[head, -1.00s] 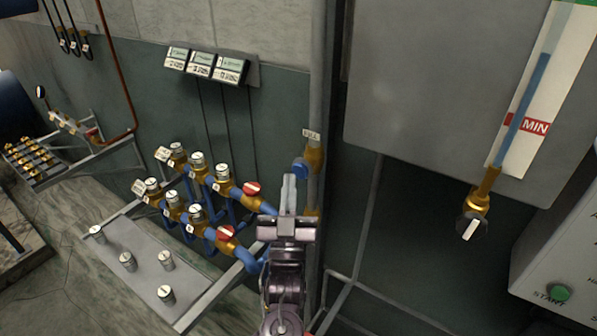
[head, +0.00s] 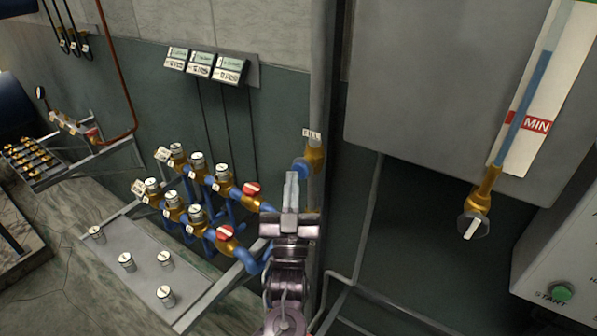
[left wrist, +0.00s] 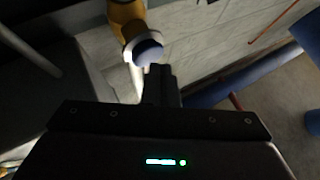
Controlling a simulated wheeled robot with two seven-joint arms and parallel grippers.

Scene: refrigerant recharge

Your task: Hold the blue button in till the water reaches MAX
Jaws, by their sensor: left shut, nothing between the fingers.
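The blue button (head: 301,165) sits on a brass fitting (head: 315,158) under a FILL tag on the vertical pipe. My left gripper (head: 291,175) is shut and empty, its tips at the button's lower left edge in the head view. In the left wrist view the button (left wrist: 149,52) is just beyond the fingertips (left wrist: 160,70). I cannot tell whether they touch it or whether it is pressed in. The blue water column (head: 530,95) in the sight tube stands well above the red MIN mark (head: 536,125). No MAX lettering is readable. My right gripper is not in view.
Brass valves (head: 197,190) with red and silver knobs stand close to the left of my gripper. A brass drain valve (head: 474,215) is below the tube. A panel with a green START button (head: 559,292) is at the lower right.

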